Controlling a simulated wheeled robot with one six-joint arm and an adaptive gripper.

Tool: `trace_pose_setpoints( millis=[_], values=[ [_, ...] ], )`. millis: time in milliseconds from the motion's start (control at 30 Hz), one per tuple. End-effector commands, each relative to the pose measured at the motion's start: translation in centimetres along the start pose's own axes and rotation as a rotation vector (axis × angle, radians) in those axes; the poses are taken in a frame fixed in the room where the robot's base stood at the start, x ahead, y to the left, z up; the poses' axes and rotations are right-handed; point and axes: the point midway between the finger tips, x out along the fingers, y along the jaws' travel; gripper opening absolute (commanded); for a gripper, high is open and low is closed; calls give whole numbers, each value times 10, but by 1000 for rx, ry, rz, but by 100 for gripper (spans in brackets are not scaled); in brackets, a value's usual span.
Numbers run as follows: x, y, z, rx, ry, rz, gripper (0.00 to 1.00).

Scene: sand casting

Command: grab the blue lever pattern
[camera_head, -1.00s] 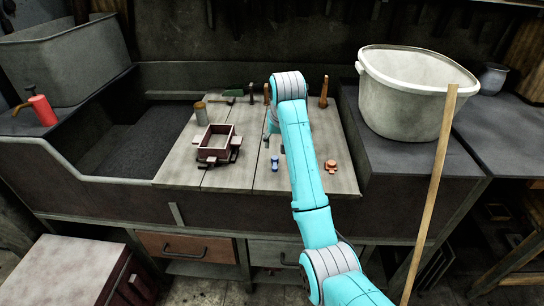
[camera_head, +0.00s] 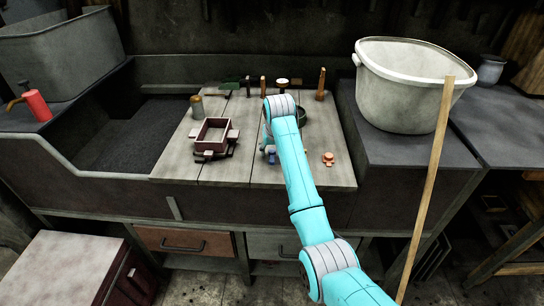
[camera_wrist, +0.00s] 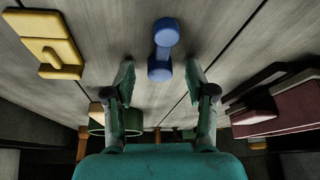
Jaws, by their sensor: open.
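The blue lever pattern (camera_wrist: 164,46) lies on the wooden board, with two rounded ends joined by a narrower middle. It sits at the upper middle of the wrist view. In the head view it shows as a small blue piece (camera_head: 271,158) beside the end of my arm. My gripper (camera_wrist: 160,78) is open, its two fingers on either side of the pattern's near end with gaps on both sides. Nothing is held. In the head view my arm's end hides most of the gripper. I cannot tell its exact height above the board.
The dark red moulding flask (camera_head: 198,146) stands left of my gripper. Several tools line the board's back. A large bucket (camera_head: 402,95) stands at right.

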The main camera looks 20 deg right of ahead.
Motion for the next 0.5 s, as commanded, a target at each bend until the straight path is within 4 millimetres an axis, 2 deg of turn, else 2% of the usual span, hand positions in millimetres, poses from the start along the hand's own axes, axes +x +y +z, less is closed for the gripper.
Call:
trace_pose_setpoints(
  millis=[200, 400, 433, 500],
  values=[
    [0, 0, 0, 0, 1, 0, 56],
    [0, 0, 0, 0, 1, 0, 6],
    [0, 0, 0, 0, 0, 0, 0],
    [0, 0, 0, 0, 0, 0, 0]
  ],
)
